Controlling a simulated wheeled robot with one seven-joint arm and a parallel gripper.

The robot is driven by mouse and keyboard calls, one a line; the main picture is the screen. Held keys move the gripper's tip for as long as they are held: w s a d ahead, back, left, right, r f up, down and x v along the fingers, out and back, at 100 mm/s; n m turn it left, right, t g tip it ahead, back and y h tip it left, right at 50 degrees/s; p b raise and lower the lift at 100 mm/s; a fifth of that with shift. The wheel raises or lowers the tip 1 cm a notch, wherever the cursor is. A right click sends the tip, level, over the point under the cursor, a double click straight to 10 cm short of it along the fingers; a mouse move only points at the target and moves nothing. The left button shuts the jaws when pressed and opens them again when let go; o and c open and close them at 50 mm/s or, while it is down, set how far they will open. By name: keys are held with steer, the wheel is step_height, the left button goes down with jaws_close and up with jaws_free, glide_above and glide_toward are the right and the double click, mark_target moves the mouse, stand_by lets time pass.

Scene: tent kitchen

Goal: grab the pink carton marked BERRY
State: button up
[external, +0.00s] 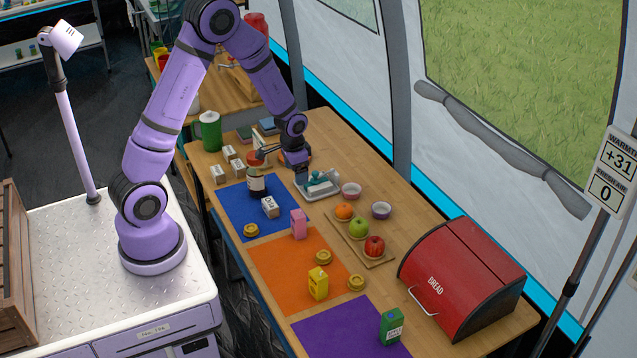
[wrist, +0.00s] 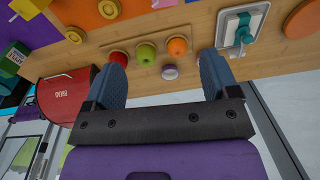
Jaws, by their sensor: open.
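The pink carton (external: 298,223) stands upright near the border of the blue mat (external: 232,202) and the orange mat (external: 272,262). Its lettering is too small to read. My gripper (external: 303,178) is farther back on the table, by the white tray with the teal item, and apart from the carton. In the wrist view my gripper (wrist: 158,76) is open, with nothing between its fingers. A pink patch at the top edge there is too cut off to identify.
A white carton (external: 270,207) and dark jar (external: 256,184) stand behind the pink carton. A yellow carton (external: 318,283) and green carton (external: 391,325) stand nearer. A fruit board (external: 376,262), white tray (external: 318,193) and red bread box (external: 460,278) stand to the right.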

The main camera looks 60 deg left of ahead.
glide_toward(297, 221)
steer(key=a+f, duration=0.1)
steer(key=w+a+f, duration=0.1)
steer(key=a, duration=0.1)
steer(key=shift+w+f+g, duration=0.1)
steer(key=shift+w+g, duration=0.1)
steer(key=shift+g, duration=0.2)
steer(key=shift+w+d+f, duration=0.1)
steer(key=shift+f, duration=2.5)
steer(key=shift+w+d+f, duration=0.1)
steer(key=shift+f, duration=2.5)
steer(key=c, duration=1)
